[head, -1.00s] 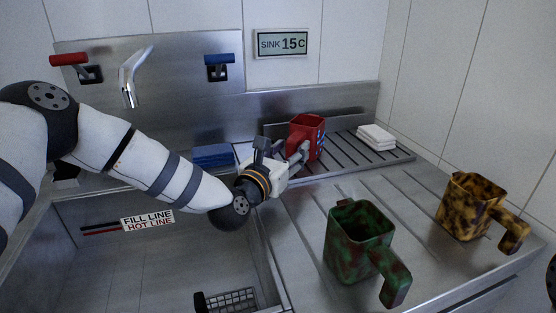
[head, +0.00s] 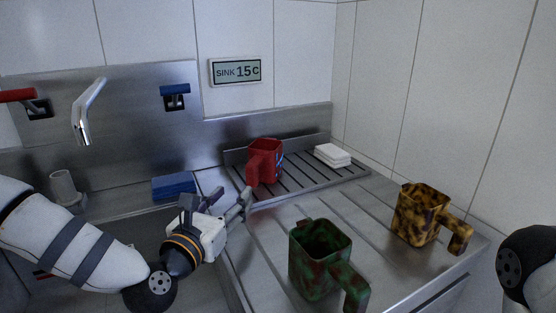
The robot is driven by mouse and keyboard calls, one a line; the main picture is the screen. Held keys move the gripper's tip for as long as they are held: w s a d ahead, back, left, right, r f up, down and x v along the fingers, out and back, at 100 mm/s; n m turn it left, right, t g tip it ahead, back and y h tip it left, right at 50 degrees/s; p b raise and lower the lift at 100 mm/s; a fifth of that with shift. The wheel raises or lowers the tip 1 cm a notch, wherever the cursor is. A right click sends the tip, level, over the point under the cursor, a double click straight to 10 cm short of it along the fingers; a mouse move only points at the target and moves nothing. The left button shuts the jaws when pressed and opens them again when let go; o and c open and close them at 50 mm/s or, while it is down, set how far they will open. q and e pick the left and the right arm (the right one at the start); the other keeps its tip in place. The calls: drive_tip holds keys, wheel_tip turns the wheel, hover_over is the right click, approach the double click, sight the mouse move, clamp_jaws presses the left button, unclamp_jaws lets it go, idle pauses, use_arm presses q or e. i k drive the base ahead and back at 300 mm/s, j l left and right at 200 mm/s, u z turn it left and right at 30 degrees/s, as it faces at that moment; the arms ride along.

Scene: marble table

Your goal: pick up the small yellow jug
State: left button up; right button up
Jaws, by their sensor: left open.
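The small yellow jug (head: 418,216) has dark brown mottling and stands upright on the ribbed metal drainboard at the right. Its handle (head: 461,238) points to the lower right. My left gripper (head: 228,198) is open and empty, over the drainboard's left edge near the sink. It is well to the left of the yellow jug, with the green jug standing lower between them. My right gripper is out of view; only a dark joint of my right arm shows at the right edge.
A green and red mottled jug (head: 315,265) stands at the front of the drainboard (head: 375,200). A red jug (head: 267,161) and folded white cloths (head: 332,155) are on the rack behind. A blue sponge (head: 173,186) lies by the sink.

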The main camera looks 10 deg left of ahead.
sight(419, 214)
drive_tip(key=k+l, duration=0.2)
drive_tip(key=k, duration=0.25)
drive_tip(key=k+l, duration=0.25)
drive_tip(key=k, duration=0.25)
drive_tip(key=k+l, duration=0.2)
drive_tip(key=k, duration=0.25)
